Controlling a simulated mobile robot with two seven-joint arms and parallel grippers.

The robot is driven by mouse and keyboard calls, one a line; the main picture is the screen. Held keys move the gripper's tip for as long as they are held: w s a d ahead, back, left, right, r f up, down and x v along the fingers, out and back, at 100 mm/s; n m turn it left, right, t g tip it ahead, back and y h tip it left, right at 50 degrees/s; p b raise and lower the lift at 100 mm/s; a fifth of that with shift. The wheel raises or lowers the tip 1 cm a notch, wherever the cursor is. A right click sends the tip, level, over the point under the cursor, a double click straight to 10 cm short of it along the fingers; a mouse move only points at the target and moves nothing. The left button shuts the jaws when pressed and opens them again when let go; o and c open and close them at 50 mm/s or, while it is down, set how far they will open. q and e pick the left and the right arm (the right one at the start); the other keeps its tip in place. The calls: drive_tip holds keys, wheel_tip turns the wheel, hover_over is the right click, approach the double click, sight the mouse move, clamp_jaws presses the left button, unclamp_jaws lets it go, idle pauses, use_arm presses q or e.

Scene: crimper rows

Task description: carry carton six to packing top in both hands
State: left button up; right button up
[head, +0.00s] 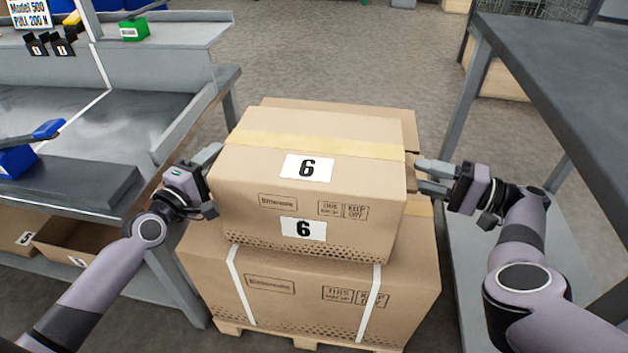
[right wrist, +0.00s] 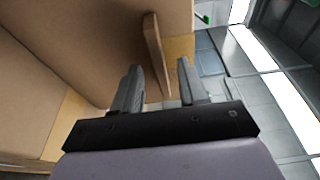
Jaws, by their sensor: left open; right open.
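Carton six (head: 245,185) is a brown box with tan tape across its top and a white "6" label on its top and front. It rests on a larger strapped carton (head: 300,290). My left gripper (head: 212,160) is open at the carton's left side, its fingertips close to or touching that wall. My right gripper (head: 422,176) is open at the right side, its fingers pointing at the carton. In the right wrist view the two fingers (right wrist: 160,85) are apart, with a thin brown cardboard edge (right wrist: 155,50) between and beyond them. Contact cannot be told.
The larger carton stands on a wooden pallet (head: 305,342). Another carton (head: 340,110) shows behind carton six. Open floor (head: 350,55) lies beyond.

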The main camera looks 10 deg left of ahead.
use_arm(q)
drive_tip(key=shift+x, duration=0.85)
use_arm(e)
drive_tip(key=shift+x, duration=0.85)
use_arm(q)
clamp_jaws()
use_arm(e)
clamp_jaws()
use_arm(q)
drive_tip(key=shift+w+a+r, duration=0.1)
drive_tip(key=shift+r, duration=0.2)
use_arm(e)
drive_tip(key=shift+w+r, duration=0.1)
drive_tip(key=shift+r, duration=0.1)
